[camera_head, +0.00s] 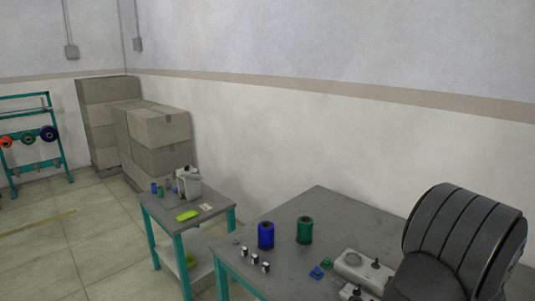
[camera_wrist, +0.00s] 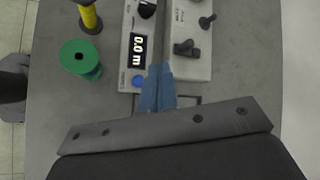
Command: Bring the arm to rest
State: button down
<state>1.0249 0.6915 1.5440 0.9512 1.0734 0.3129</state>
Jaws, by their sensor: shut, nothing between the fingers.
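My gripper (camera_wrist: 158,82) shows in the wrist view with its blue fingers together and nothing between them. It points over the table at a white winding device, which has a counter display (camera_wrist: 138,46) reading 0.0 m. I cannot tell the exact height of the fingertips above it. The gripper is not visible in the head view.
A side table (camera_head: 160,208) stands left. A green spool (camera_wrist: 76,55) and a yellow spool (camera_wrist: 89,16) show in the wrist view.

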jog(key=w+a+r+n+g+h, duration=0.2)
jog(key=a+r+n+g+h, duration=0.2)
jog(key=a+r+n+g, duration=0.7)
jog(key=a+f+n+t, duration=0.2)
jog(key=a+f+t, duration=0.1)
jog(key=a+f, duration=0.15)
jog(key=s+a+r, duration=0.1)
jog(key=s+r, duration=0.2)
jog(key=r, duration=0.7)
jog(key=shift+s+a+r, duration=0.25)
jog(key=shift+a+r, duration=0.15)
